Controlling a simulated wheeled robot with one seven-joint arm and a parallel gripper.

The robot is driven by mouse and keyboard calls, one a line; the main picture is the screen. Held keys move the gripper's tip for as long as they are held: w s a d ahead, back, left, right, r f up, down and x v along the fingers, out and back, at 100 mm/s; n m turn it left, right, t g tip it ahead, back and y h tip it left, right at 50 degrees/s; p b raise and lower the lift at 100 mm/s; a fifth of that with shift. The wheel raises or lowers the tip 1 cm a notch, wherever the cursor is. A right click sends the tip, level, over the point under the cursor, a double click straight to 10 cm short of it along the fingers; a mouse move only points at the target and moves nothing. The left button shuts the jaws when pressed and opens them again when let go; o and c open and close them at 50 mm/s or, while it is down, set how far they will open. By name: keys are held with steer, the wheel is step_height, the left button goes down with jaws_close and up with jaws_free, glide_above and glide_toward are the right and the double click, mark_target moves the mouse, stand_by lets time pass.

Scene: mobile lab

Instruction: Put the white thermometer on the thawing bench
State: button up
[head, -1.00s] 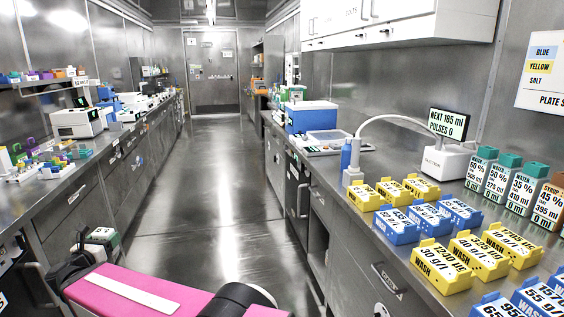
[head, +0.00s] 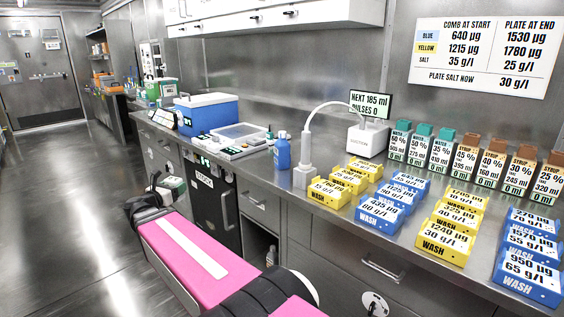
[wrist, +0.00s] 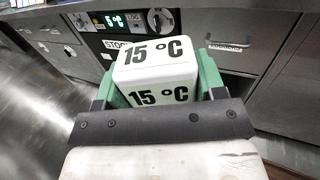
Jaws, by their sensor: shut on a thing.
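The white thermometer (wrist: 155,62) is a white block marked "15 °C" on two faces in the wrist view. My gripper (wrist: 158,85) is shut on it, with green fingers on its left and right sides. In the head view the thermometer (head: 172,183) shows small at the far end of my pink arm, held in front of the cabinets and below the counter top. I cannot tell which surface is the thawing bench; no label for it is readable.
The right-hand counter (head: 330,220) carries a blue cooler box (head: 207,113), a flat tray unit (head: 233,139), a blue bottle (head: 282,152), a white dispenser (head: 367,138) and several yellow and blue wash blocks. A fridge marked "STOCK" (head: 211,205) is below. The left floor is clear.

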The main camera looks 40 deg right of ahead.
steer(key=d+r+m+g+h, duration=0.15)
steer(key=d+r, duration=0.35)
steer(key=d, duration=0.6)
steer(key=d+r+m+g, duration=0.2)
steer(key=d+r+g, duration=0.15)
steer(key=d, duration=0.65)
steer(key=d+r+m+g+h, duration=0.1)
steer(key=d+r+g, duration=0.1)
steer(key=d+r, duration=0.65)
steer(key=d+f, duration=0.3)
steer(key=d, duration=0.1)
steer(key=w+d+f, duration=0.1)
steer(key=d+f, duration=0.2)
steer(key=d, duration=0.2)
steer(key=w+d+f, duration=0.1)
steer(key=d+f, duration=0.3)
steer(key=d, duration=0.1)
steer(key=shift+w+d, duration=0.15)
steer(key=shift+d, duration=0.1)
steer(key=shift+f, duration=1.85)
steer(key=shift+f, duration=0.1)
steer(key=o, duration=0.9)
steer(key=shift+o, duration=0.2)
